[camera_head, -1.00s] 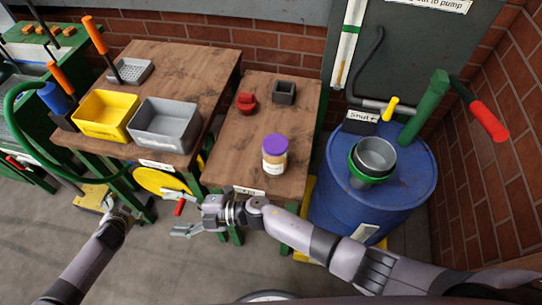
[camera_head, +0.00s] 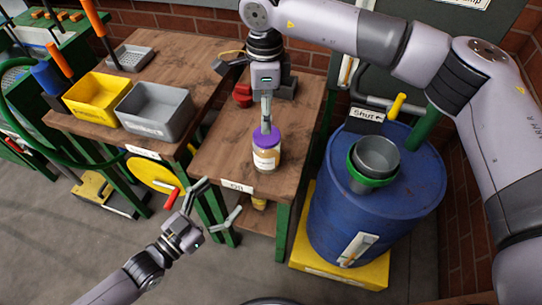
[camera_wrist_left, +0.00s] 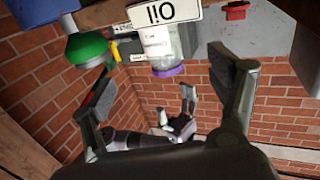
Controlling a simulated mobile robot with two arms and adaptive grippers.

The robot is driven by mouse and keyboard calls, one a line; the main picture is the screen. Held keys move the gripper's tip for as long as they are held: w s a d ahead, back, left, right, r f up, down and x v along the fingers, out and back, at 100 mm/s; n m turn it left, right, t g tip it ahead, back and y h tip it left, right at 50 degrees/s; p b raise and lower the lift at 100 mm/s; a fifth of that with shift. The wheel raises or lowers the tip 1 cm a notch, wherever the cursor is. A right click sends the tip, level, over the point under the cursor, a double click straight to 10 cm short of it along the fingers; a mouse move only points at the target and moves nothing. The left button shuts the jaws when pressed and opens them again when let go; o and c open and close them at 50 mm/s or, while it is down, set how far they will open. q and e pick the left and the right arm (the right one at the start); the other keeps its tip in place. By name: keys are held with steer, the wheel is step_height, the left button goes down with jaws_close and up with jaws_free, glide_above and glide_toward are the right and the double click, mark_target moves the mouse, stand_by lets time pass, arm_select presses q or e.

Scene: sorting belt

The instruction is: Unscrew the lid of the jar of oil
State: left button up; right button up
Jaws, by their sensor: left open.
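The jar of oil (camera_head: 266,158) is a clear jar with a pale label and a purple lid (camera_head: 262,138). It stands upright near the front of the small wooden table. It shows upside down in the left wrist view (camera_wrist_left: 158,42), lid downward. My right gripper (camera_head: 266,122) points straight down over the jar, its fingers at the lid. They show edge-on, so I cannot tell whether they are closed on it. My left gripper (camera_head: 221,196) is open and empty, in front of the table and lower than the jar. Its spread fingers also show in the left wrist view (camera_wrist_left: 160,62).
A blue barrel (camera_head: 330,215) with a grey and green bucket (camera_head: 374,160) stands right of the table. Yellow (camera_head: 97,98) and grey (camera_head: 155,110) bins sit on the left table. A red object (camera_head: 242,95) lies behind the jar. Floor in front is free.

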mark_target(259, 160)
steer(key=shift+w+d+r, duration=0.15)
steer(key=shift+d+r, duration=0.1)
arm_select(q)
steer(key=x, duration=1.7)
steer(key=shift+d+r, duration=0.25)
steer(key=shift+r, duration=0.1)
arm_select(e)
steer(key=shift+a, duration=0.1)
arm_select(q)
steer(key=shift+c, duration=0.2)
